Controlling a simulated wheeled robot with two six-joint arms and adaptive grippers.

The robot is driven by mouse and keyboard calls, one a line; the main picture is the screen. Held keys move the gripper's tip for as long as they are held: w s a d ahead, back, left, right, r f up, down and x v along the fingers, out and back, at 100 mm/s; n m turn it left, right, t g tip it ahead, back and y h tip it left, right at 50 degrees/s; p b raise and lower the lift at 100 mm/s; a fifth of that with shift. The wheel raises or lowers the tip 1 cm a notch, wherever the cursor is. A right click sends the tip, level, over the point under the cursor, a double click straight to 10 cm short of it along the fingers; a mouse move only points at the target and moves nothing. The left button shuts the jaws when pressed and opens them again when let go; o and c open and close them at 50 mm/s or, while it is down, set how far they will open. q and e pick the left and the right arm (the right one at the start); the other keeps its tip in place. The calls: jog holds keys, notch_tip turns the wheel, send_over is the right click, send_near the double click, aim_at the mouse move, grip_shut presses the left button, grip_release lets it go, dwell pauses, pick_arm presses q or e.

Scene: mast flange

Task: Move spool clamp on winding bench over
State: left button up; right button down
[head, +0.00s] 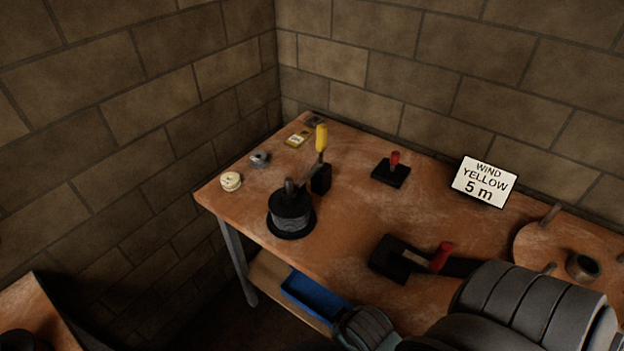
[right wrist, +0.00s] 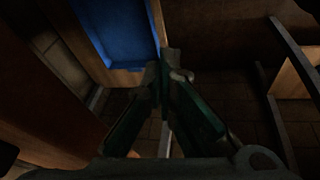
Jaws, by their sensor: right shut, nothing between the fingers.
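On the winding bench (head: 340,230), a dark spool (head: 290,212) of grey wire sits on a round black base. Right behind it stands a clamp with an upright yellow handle (head: 321,138) and a black block (head: 321,179). Its lever leans down toward the spool's top; whether it touches cannot be told. My right gripper (right wrist: 168,68) is shut and empty in the right wrist view, pointing down past the bench at a low shelf and the floor. In the head view only parts of my arm show at the lower right. My left gripper is not in view.
A red-handled lever (head: 441,257) on a black base lies near my arm; a smaller red-handled device (head: 394,160) stands behind. A sign (head: 484,182) reads WIND YELLOW 5 m. A round wooden board (head: 528,245) is at right, a blue tray (head: 313,297) below.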

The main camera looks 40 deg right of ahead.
notch_tip(320, 180, up, 10)
jog(key=p, duration=0.1)
jog(key=w+d+r+n+t+h, duration=0.4)
jog(key=w+r+n+t, duration=0.2)
jog(key=w+r, duration=0.4)
jog(key=w+d+r+n+t+h, duration=0.3)
jog(key=w+r+n+t, duration=0.3)
jog(key=w, duration=0.6)
jog(key=shift+m, duration=0.5)
jog(key=x, duration=0.6)
jog(key=r+x, duration=0.1)
jog(key=x, duration=0.2)
jog(key=shift+w+d, duration=0.3)
jog(key=shift+w, duration=0.05)
jog(key=d, duration=0.1)
jog(key=w+d, duration=0.1)
jog(key=d, duration=0.1)
jog(key=shift+d, duration=0.45)
jog(key=shift+w, duration=0.1)
